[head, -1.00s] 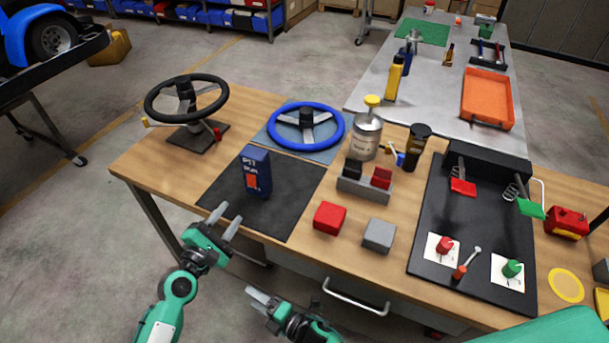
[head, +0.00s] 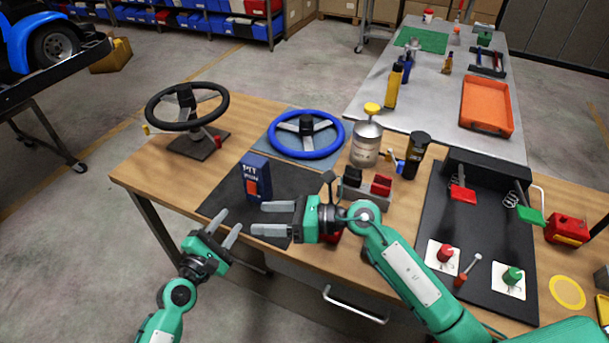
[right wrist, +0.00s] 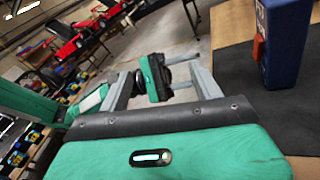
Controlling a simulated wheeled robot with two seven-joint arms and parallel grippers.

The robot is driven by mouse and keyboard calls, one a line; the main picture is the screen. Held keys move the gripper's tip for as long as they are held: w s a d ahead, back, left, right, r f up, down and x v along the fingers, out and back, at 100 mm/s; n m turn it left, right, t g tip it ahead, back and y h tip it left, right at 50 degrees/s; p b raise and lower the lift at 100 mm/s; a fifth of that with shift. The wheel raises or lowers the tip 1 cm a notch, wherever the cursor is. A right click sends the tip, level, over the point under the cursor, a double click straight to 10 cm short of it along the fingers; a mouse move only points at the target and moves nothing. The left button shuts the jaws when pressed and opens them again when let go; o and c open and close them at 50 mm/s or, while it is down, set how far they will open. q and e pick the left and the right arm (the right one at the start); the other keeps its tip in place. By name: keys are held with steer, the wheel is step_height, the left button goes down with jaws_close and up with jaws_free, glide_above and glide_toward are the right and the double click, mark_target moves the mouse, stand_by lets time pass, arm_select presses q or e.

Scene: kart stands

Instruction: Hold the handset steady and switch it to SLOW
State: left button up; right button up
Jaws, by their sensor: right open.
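The handset (head: 256,172) is a dark blue upright box with white lettering and an orange-red switch on its front. It stands on the black mat (head: 222,203); it also shows at the top right of the right wrist view (right wrist: 282,42). My right gripper (head: 258,218) is open and empty, in front of the handset and a little to its right, fingers pointing left. My left gripper (head: 226,229) is open and empty by the table's front edge, in front of the handset. Neither gripper touches the handset. The switch's exact position is too small to read.
A black steering wheel (head: 187,107) on a stand and a blue steering wheel (head: 306,132) are behind. A metal canister (head: 366,143) and a dark bottle (head: 414,156) stand right of the handset.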

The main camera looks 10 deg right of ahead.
steer(key=w+d+t+h, duration=0.1)
steer(key=w+d+t, duration=0.4)
steer(key=w+d, duration=0.5)
glide_toward(242, 157)
steer(key=x, duration=0.7)
steer(key=shift+w+d+f, duration=0.15)
steer(key=shift+f, duration=0.05)
